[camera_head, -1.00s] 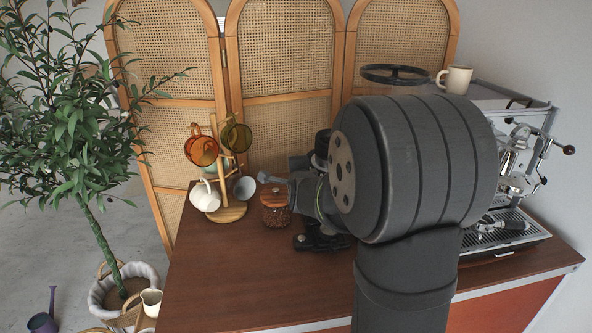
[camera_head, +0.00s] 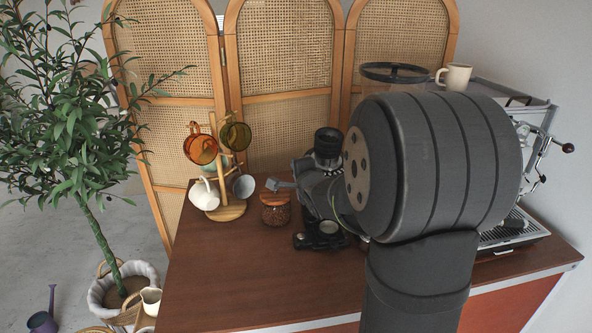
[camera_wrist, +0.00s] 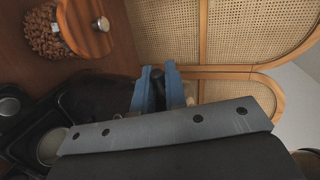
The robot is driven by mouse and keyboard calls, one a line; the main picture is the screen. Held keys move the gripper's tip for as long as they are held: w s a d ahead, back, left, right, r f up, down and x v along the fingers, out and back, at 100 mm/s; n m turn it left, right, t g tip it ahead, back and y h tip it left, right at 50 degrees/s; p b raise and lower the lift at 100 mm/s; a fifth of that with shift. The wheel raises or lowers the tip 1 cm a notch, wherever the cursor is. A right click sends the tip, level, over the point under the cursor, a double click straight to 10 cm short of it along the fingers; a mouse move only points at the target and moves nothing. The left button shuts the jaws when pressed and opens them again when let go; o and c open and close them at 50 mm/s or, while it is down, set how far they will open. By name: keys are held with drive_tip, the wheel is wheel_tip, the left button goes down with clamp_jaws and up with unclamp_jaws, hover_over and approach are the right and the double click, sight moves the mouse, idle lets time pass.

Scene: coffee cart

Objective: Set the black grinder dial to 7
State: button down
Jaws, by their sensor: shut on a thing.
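In the wrist view my gripper (camera_wrist: 160,73) has two blue fingers at mid picture. They are shut on a small black part, the grinder dial (camera_wrist: 158,82), of which only a dark piece shows between them. The dial's numbers and pointer cannot be read in either view. In the head view my large dark arm covers most of the grinder, and only its clear hopper (camera_head: 394,73) with a black rim shows above the arm. The dial and the hold on it are hidden there.
A jar of beans (camera_head: 275,208) with a wooden lid stands left of my wrist. A black stand (camera_head: 305,241) sits below my wrist. The espresso machine (camera_head: 538,118) is at right, with a cream mug (camera_head: 455,76) on top.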

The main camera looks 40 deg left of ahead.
drive_tip(key=shift+s+d+f+n+g+y, duration=0.2)
drive_tip(key=shift+d+n+g+y, duration=0.25)
drive_tip(key=shift+d+n+g, duration=0.5)
drive_tip(key=shift+s+d+f+n+g+y, duration=0.15)
drive_tip(key=shift+d+n+g+y, duration=0.4)
drive_tip(key=shift+n+g, duration=0.8)
drive_tip(key=shift+s+d+f+n+g+y, duration=0.15)
drive_tip(key=shift+d+n+g+y, duration=0.25)
drive_tip(key=shift+d+n+g, duration=0.6)
drive_tip(key=shift+a+n+g, duration=0.15)
drive_tip(key=shift+n+g, duration=0.15)
drive_tip(key=c, duration=1.5)
unclamp_jaws()
drive_tip(key=shift+s+r, duration=0.1)
drive_tip(key=v, duration=1.7)
